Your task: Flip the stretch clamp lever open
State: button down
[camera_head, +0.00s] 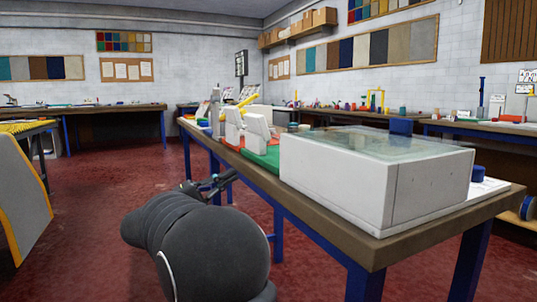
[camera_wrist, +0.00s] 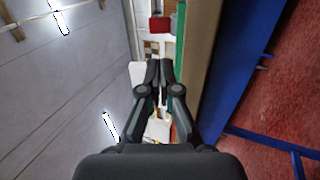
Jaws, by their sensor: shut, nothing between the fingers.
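A yellow angled bar (camera_head: 246,101), which may be the clamp lever, stands among white upright parts on the long bench; at this size I cannot tell its state. My gripper (camera_head: 230,177) is beside the bench's long side, below and short of these parts, apart from them. In the wrist view my gripper (camera_wrist: 160,65) has its fingers together with nothing between them. In that view a white part with a yellow-orange bit (camera_wrist: 157,125) shows partly behind the fingers, which hide much of it.
A large white box with a glass top (camera_head: 385,185) fills the near end of the bench (camera_head: 480,205). White upright blocks (camera_head: 247,130) stand on a green surface (camera_head: 266,158) behind it. A grey and yellow panel (camera_head: 22,205) is at left. Red floor between is clear.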

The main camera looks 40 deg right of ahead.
aim_at(274, 163)
jog(key=shift+w+a+r, duration=0.15)
jog(key=x, duration=1.4)
jog(key=shift+r, duration=0.1)
